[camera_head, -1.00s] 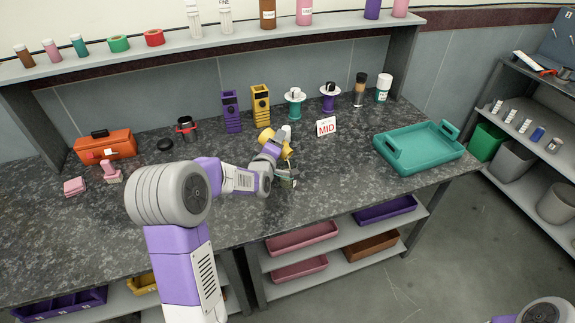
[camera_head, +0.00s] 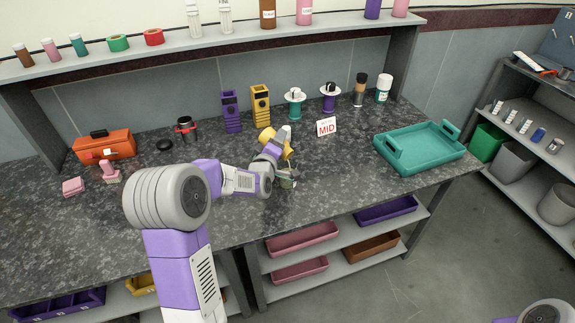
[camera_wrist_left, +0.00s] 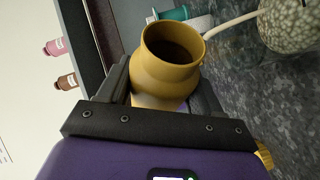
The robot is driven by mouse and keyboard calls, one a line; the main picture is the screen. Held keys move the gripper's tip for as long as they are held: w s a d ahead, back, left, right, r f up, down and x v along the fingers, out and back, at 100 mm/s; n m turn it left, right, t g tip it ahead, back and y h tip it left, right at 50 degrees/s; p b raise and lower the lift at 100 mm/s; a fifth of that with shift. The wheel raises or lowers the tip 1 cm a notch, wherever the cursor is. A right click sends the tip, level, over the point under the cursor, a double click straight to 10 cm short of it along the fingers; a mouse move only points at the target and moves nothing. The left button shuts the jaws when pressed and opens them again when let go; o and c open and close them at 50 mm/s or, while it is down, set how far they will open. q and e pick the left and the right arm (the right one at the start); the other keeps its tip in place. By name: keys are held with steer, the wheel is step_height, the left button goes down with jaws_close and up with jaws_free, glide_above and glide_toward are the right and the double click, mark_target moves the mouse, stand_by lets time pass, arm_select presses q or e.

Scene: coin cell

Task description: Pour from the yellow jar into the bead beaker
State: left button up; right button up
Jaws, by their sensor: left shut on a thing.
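The yellow jar (camera_wrist_left: 165,75) is between the fingers of my left gripper (camera_wrist_left: 165,95) in the left wrist view. Its round mouth is open and its inside is dark, so I cannot tell its contents. In the head view the jar (camera_head: 287,150) is tilted and partly hidden by the gripper (camera_head: 276,145). The bead beaker (camera_head: 287,180) stands on the counter just below the jar. In the left wrist view a speckled round mass, apparently the beaker (camera_wrist_left: 292,25), shows at the top right, apart from the jar. My right gripper is out of view.
A MID sign (camera_head: 326,127) stands just right of the jar. Purple (camera_head: 231,112) and yellow (camera_head: 260,105) devices stand behind. A teal tray (camera_head: 418,148) is at right and an orange toolbox (camera_head: 105,145) at left. The front of the counter is clear.

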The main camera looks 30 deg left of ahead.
arm_select(q)
steer(key=shift+d+r+m+t+b, duration=0.25)
steer(key=shift+m+b, duration=0.25)
steer(key=shift+b, duration=0.35)
stand_by(1.2)
